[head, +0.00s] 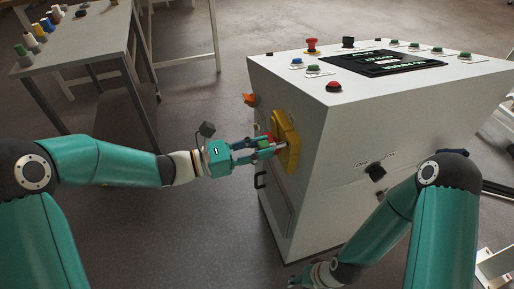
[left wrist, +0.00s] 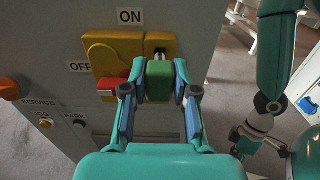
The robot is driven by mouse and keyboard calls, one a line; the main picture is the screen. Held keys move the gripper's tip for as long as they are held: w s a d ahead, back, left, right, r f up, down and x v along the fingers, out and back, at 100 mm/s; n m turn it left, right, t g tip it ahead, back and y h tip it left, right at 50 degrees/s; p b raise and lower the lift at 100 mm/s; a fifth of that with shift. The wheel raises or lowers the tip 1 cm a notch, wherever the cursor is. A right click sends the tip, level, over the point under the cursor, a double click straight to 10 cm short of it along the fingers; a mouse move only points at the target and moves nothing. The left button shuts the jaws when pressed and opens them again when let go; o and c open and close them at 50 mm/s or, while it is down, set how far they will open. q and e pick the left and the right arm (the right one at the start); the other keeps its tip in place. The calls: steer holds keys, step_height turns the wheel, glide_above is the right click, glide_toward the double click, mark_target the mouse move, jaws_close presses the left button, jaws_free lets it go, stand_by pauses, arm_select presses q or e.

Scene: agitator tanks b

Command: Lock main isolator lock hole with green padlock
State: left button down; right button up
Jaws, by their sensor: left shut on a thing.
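The main isolator is a yellow housing (head: 287,140) on the side of the white cabinet. In the left wrist view its yellow plate (left wrist: 117,52) has a red handle part (left wrist: 110,84), with ON above and OFF to the left. My left gripper (head: 264,147) is shut on the green padlock (left wrist: 159,82), right in front of the isolator. The padlock's shackle (left wrist: 160,53) points at the plate's upper right; whether it is in the lock hole I cannot tell. My right gripper (head: 312,275) hangs low at the bottom, partly hidden; its fingers are unclear.
The cabinet top (head: 300,78) carries several buttons and a black panel. A grey table (head: 80,50) with several coloured items stands far left. The floor between is clear.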

arm_select(q)
steer(key=shift+x, duration=1.3)
steer(key=c, duration=0.8)
jaws_free()
steer(key=v, duration=1.2)
steer(key=s+a+f+m+g+y, duration=0.15)
steer(key=s+f+m+y, duration=0.35)
steer(key=f, duration=0.7)
steer(key=s+a+f+m+g+y, duration=0.15)
steer(key=s+f+m+y, duration=0.25)
steer(key=s+f+m, duration=0.55)
steer(key=s+a+f+m+g+y, duration=0.15)
steer(key=s+f+m+y, duration=0.3)
steer(key=f, duration=0.95)
steer(key=shift+m+g, duration=0.25)
steer(key=shift+m, duration=0.05)
steer(key=r+p, duration=0.5)
steer(key=r, duration=0.1)
steer(key=r+p, duration=1.2)
steer(key=shift+w+d, duration=0.25)
steer(key=shift+d, duration=0.1)
